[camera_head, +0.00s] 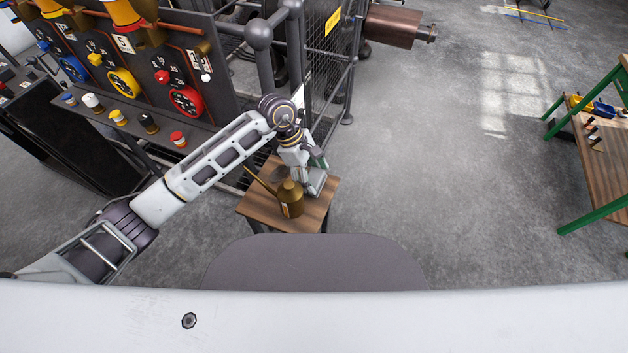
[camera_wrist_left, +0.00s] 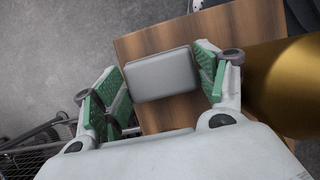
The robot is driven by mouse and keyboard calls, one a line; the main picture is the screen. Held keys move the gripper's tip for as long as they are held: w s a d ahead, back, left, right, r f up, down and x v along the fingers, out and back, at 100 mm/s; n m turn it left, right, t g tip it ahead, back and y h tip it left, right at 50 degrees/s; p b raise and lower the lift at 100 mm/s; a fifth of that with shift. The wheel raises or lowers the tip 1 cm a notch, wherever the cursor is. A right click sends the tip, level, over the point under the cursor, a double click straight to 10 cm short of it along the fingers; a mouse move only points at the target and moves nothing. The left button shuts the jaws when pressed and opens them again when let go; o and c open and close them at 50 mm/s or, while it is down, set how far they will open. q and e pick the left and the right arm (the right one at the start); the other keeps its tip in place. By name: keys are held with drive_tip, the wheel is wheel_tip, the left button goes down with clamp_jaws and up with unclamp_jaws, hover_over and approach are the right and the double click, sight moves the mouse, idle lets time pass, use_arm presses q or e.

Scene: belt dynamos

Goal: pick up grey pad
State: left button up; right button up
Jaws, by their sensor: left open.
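The grey pad (camera_wrist_left: 163,75) is a rounded grey block lying on a small wooden table (camera_wrist_left: 165,38) in the left wrist view. My left gripper (camera_head: 314,176) is over the same table in the head view, pointing down. In the left wrist view its green-padded fingers are open, one on each side of the pad. The right finger looks close to the pad's right end, and a gap shows at its left end. I cannot tell whether either finger touches it. In the head view the gripper largely hides the pad. My right gripper is not in view.
A brass oil can (camera_head: 290,198) with a long spout stands on the table right beside my left gripper. A control panel with coloured dials (camera_head: 122,82) and a mesh cage (camera_head: 325,75) stand behind. A green-legged workbench (camera_head: 608,165) is at right, with open floor between.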

sight(312, 177)
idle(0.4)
use_arm(q)
drive_tip(key=c, duration=0.7)
drive_tip(key=shift+r, duration=5)
